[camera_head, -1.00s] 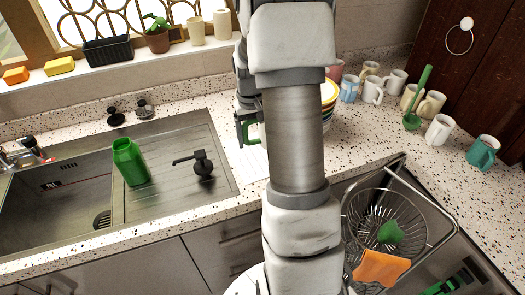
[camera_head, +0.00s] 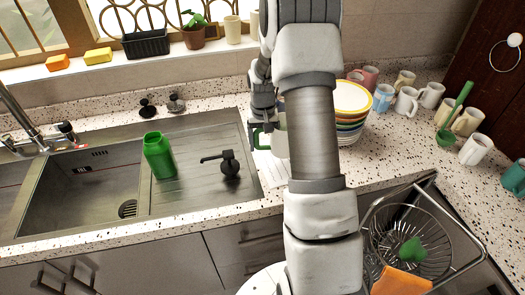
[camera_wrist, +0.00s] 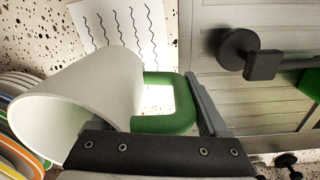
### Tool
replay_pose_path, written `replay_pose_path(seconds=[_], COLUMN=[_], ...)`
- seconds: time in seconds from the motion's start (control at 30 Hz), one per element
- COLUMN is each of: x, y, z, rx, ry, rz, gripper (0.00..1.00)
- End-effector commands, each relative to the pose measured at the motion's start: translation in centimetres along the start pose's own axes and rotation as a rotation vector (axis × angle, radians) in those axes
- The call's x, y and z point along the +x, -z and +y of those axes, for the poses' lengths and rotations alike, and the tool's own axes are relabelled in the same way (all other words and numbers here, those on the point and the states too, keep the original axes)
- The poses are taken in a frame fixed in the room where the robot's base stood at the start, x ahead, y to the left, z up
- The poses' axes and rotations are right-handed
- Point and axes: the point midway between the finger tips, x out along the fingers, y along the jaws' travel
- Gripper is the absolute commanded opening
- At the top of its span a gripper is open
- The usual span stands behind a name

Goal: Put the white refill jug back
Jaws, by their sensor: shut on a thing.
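The white refill jug (camera_wrist: 105,85) has a green handle (camera_wrist: 165,122) and fills the left middle of the wrist view, its open mouth facing left. My gripper (camera_wrist: 150,108) is shut on it at the handle side. In the head view my gripper (camera_head: 264,118) is partly hidden behind my arm. The jug's green handle (camera_head: 262,141) and a strip of its white body (camera_head: 280,143) show there, just above or at the counter right of the sink; I cannot tell whether it touches. A white paper with wavy lines (camera_wrist: 120,22) lies beside it.
A stack of colourful bowls (camera_head: 350,112) stands close right of the jug. A green bottle (camera_head: 159,156) and black soap pump (camera_head: 228,164) stand on the drainer left. Several mugs (camera_head: 406,101) stand further right. A wire basket (camera_head: 408,240) is at the front right.

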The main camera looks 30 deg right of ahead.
Motion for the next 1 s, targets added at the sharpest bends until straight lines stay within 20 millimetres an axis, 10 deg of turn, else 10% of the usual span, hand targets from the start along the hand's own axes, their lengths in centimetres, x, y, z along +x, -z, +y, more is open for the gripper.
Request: replay_pose_path(seconds=[0.87, 0.9, 1.0], x=[4.8, 4.7, 4.7], y=[0.3, 0.3, 0.3], z=[-0.7, -0.7, -0.7], rx=[-0.001, 0.000, 0.000], ry=[0.000, 0.000, 0.000], rz=[0.002, 0.001, 0.001], gripper=[0.00, 0.85, 1.00])
